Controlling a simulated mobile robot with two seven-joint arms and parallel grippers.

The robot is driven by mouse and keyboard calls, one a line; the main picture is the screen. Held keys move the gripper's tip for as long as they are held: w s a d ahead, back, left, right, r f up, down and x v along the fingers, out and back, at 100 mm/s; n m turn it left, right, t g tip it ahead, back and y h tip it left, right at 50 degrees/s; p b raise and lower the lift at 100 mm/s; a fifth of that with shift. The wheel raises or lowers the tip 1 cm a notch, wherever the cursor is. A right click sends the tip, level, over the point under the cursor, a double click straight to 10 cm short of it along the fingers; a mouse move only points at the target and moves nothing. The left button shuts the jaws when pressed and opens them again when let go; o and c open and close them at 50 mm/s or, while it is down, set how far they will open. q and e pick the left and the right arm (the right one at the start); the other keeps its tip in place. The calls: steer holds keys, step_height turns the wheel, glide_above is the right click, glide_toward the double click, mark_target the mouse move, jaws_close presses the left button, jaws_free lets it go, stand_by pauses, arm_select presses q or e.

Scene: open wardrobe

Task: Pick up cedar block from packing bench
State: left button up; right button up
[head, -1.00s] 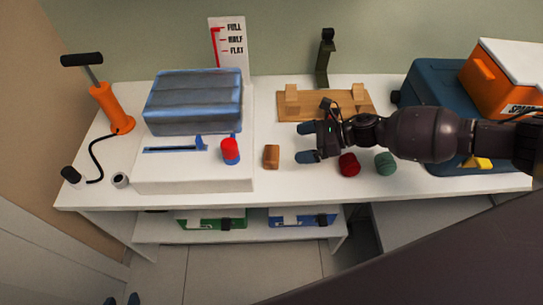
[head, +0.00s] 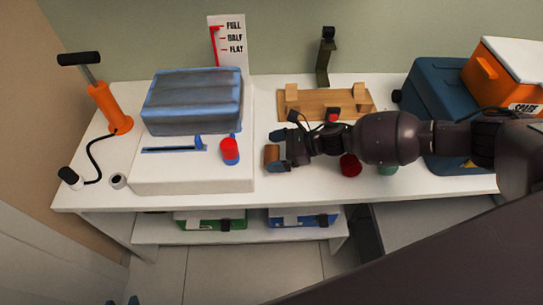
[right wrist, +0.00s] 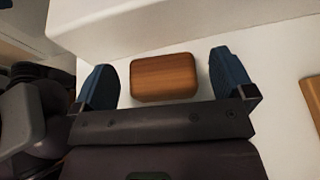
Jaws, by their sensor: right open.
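The cedar block (head: 271,158) is a small brown wooden block on the white packing bench (head: 330,185), just right of the white box-like unit. My right gripper (head: 278,150) reaches in from the right and is open at the block. In the right wrist view the block (right wrist: 165,77) lies between the two blue fingertips of my right gripper (right wrist: 168,82), with a gap on each side. The gripper partly covers the block in the head view. My left gripper is not in view.
The white unit (head: 190,175) bearing a blue-grey bag (head: 193,100) stands close left of the block. A wooden rack (head: 300,103) is behind my right gripper. A red spool (head: 350,165) and a green one (head: 388,169) lie under my right arm. An orange pump (head: 107,108) stands far left.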

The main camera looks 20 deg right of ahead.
steer(key=shift+x, duration=1.15)
steer(key=shift+c, duration=0.3)
steer(key=c, duration=0.9)
